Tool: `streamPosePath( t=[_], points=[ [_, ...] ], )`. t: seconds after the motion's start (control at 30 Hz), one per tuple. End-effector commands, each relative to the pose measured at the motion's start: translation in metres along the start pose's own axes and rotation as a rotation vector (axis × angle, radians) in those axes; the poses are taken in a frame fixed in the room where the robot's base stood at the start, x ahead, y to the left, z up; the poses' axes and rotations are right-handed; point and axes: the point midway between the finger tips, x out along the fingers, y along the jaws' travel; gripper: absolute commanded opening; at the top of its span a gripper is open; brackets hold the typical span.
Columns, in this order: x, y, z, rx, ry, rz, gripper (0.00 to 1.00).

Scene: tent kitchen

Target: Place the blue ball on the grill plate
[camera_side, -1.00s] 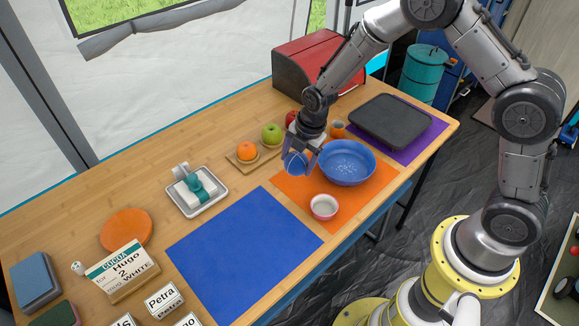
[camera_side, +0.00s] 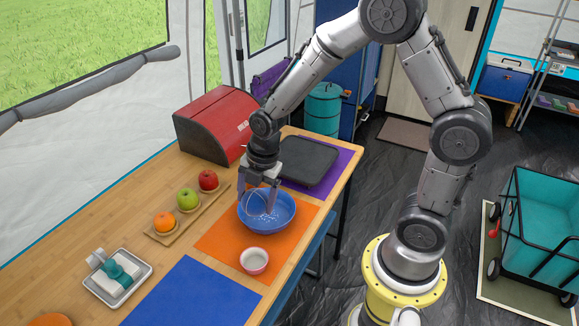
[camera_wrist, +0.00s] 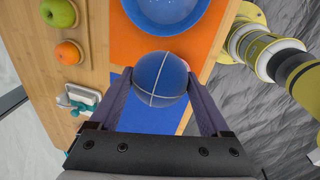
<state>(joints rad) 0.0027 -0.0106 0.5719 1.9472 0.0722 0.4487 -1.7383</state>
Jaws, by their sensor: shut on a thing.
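The blue ball (camera_wrist: 160,78) with white lines is held between the two fingers of my gripper (camera_wrist: 160,74) in the wrist view. In the side view my gripper (camera_side: 259,199) points down, and the ball (camera_side: 253,206) overlaps the blue bowl in the picture. The ball appears to be above the table; its exact height over the bowl is hard to tell. The grill plate (camera_side: 306,160), a dark flat rectangular tray, lies on a purple mat (camera_side: 343,162) behind and right of my gripper. The plate looks empty and is apart from the ball.
A blue bowl (camera_side: 281,221) and a small pink-and-white bowl (camera_side: 253,261) stand on the orange mat (camera_side: 217,242). A red bread box (camera_side: 215,125) stands at the back. Several fruits, including an apple (camera_side: 208,180), line a wooden board left of the bowl.

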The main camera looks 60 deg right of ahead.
Motion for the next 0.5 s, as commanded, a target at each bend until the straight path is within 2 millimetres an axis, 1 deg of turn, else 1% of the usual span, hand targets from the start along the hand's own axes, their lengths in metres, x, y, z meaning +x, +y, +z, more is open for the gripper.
streamPosePath(
  t=[0.03,0.13,0.27,0.3,0.37,0.4,0.5],
  points=[
    [-0.003,0.004,0.020,0.055,-0.011,0.002,0.27],
    [-0.010,0.009,0.059,0.159,-0.032,0.004,0.27],
    [-0.021,0.005,0.115,0.305,-0.062,0.009,0.27],
    [-0.024,0.002,0.133,0.350,-0.072,0.011,0.27],
    [-0.029,-0.004,0.158,0.416,-0.087,0.015,0.27],
    [-0.033,-0.010,0.174,0.457,-0.097,0.017,0.27],
    [-0.041,-0.024,0.210,0.549,-0.120,0.026,0.27]
  ],
)
